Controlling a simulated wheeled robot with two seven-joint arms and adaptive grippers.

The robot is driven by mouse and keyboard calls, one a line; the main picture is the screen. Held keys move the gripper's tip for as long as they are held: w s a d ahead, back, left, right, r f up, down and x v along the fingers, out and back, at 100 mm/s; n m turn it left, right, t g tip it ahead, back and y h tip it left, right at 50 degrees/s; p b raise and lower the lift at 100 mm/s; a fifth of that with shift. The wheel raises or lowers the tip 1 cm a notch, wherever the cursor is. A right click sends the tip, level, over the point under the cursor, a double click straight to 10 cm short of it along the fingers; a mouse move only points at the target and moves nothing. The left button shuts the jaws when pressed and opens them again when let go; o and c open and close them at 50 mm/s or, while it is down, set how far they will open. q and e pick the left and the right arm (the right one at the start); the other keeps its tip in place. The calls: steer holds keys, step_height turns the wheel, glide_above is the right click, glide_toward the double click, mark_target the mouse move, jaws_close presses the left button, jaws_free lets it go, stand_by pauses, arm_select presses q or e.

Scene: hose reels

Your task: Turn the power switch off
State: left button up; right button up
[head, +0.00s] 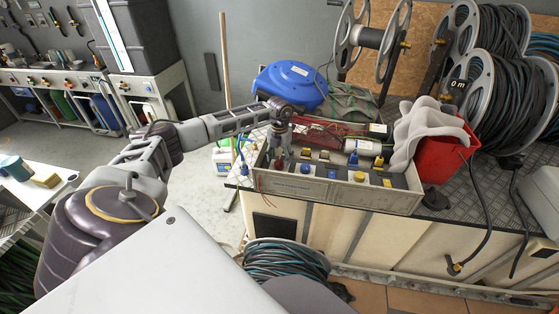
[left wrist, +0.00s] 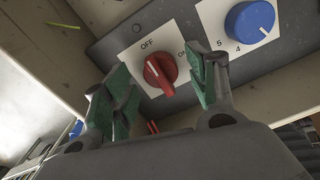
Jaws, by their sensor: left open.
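The power switch, a red rotary knob (left wrist: 160,72) on a white plate marked OFF and ON, shows in the left wrist view. A white mark on the knob lies toward its upper left, on the OFF side. My left gripper (left wrist: 161,80) is open, with one green-padded finger on each side of the knob. I cannot tell whether either finger touches it. In the head view my left gripper (head: 279,148) points down over the left end of the grey control box (head: 325,189). The gripper hides most of that end. My right gripper is not in view.
A blue dial (left wrist: 250,22) with numbers sits right of the switch. Blue and yellow parts stand along the box. A red bucket (head: 440,150) with a grey cloth (head: 425,128) stands at its right. A blue reel (head: 291,84) and large hose reels (head: 510,95) stand behind.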

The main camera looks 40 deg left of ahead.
mark_target(279, 160)
arm_select(q)
step_height(279, 160, up, 10)
steer(key=shift+r, duration=0.15)
stand_by(0.4)
stand_by(0.6)
